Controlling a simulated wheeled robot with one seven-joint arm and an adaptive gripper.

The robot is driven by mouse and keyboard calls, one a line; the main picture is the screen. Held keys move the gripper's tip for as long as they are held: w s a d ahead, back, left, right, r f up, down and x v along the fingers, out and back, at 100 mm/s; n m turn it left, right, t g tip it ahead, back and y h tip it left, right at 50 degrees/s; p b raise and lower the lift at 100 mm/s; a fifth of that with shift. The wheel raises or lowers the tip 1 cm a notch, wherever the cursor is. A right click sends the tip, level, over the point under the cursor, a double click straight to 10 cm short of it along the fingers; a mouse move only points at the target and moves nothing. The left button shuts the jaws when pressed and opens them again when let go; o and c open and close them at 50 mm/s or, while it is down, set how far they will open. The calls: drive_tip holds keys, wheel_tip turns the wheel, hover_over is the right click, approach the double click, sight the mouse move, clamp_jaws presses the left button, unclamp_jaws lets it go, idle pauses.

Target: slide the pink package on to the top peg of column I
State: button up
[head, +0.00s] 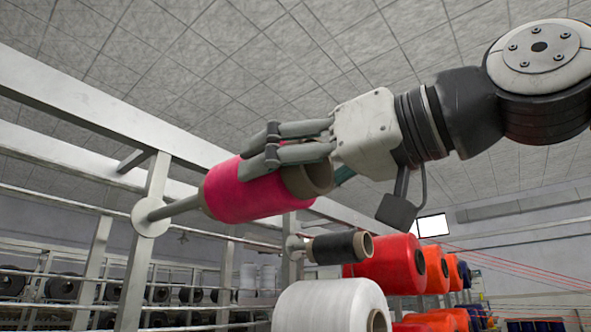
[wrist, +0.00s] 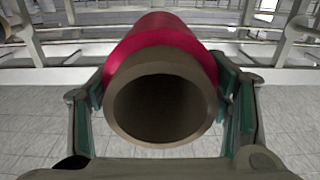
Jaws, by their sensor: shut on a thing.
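The pink package (head: 240,192) is a bright pink spool on a tan core. My gripper (head: 270,146) is shut around its near end and holds it high up, roughly level and slightly tilted. The package's far end meets a grey peg (head: 180,209) that sticks out from a white disc on a column (head: 152,190). The peg appears to enter the core, but how deep is hidden. In the wrist view the package (wrist: 162,35) shows its open core end-on between the fingers (wrist: 160,100). No column label is readable.
A dark, nearly bare spool (head: 335,248) sits on another peg below right. A large white package (head: 328,308) and orange-red packages (head: 398,262) stand lower right. White rack beams (head: 75,105) run along the left. The space above is open to the ceiling.

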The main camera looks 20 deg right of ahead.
drive_tip(key=shift+b+x, duration=0.85)
drive_tip(key=shift+x, duration=1.8)
drive_tip(key=shift+b+x, duration=0.85)
drive_tip(key=shift+x, duration=2.15)
drive_tip(key=shift+w, duration=0.1)
drive_tip(key=shift+b+x, duration=0.6)
drive_tip(key=shift+x, duration=2.3)
drive_tip(key=shift+a, duration=0.1)
